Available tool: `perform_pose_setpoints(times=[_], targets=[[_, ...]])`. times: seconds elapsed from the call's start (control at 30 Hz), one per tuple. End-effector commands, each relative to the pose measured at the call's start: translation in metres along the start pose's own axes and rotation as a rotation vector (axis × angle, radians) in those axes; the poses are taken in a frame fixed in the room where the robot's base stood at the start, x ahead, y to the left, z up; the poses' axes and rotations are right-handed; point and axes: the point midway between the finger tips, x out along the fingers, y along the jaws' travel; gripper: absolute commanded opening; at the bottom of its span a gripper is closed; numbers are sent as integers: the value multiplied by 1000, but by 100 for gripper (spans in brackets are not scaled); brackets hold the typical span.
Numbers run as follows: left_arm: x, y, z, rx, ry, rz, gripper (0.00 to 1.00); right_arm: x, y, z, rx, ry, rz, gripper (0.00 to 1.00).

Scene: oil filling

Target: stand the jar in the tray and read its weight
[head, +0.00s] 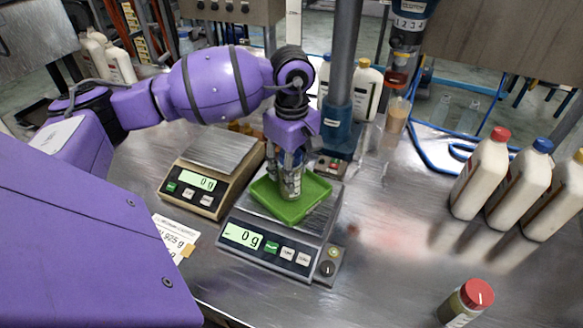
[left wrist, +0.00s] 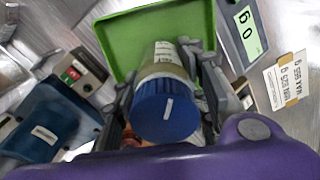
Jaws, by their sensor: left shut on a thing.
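The jar with a blue lid (left wrist: 166,108) is upright in my left gripper (head: 290,178), whose fingers are shut around its sides. In the head view only the lower part of the jar (head: 291,190) shows, over the green tray (head: 313,186). The tray lies on the front scale (head: 268,241), whose display reads 0 g. I cannot tell whether the jar's base touches the tray. In the left wrist view the tray (left wrist: 120,32) is behind the jar. My right gripper is not in view.
A second scale (head: 205,185), also reading 0 g, stands to the left. A red-lidded jar (head: 467,302) is at the lower right. White bottles with coloured caps (head: 481,175) stand at the right. A blue-based post (head: 340,130) rises behind the tray. The table's right middle is clear.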

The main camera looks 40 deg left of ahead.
Motion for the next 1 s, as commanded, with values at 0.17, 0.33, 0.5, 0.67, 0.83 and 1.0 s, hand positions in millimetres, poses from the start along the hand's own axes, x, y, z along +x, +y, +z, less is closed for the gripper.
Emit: perform_pose_setpoints(times=[0.17, 0.33, 0.5, 0.67, 0.83, 1.0], targets=[[0, 0, 0, 0, 0, 1, 9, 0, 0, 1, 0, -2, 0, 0], [3, 0, 0, 1, -1, 0, 47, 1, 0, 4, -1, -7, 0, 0], [2, 0, 0, 0, -1, 1, 58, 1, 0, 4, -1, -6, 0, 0], [2, 0, 0, 0, 0, 1, 58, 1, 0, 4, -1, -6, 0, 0], [-6, 1, 0, 0, 1, 3, 58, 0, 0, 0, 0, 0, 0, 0], [-34, 1, 0, 1, 2, 5, 58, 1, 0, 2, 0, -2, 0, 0]])
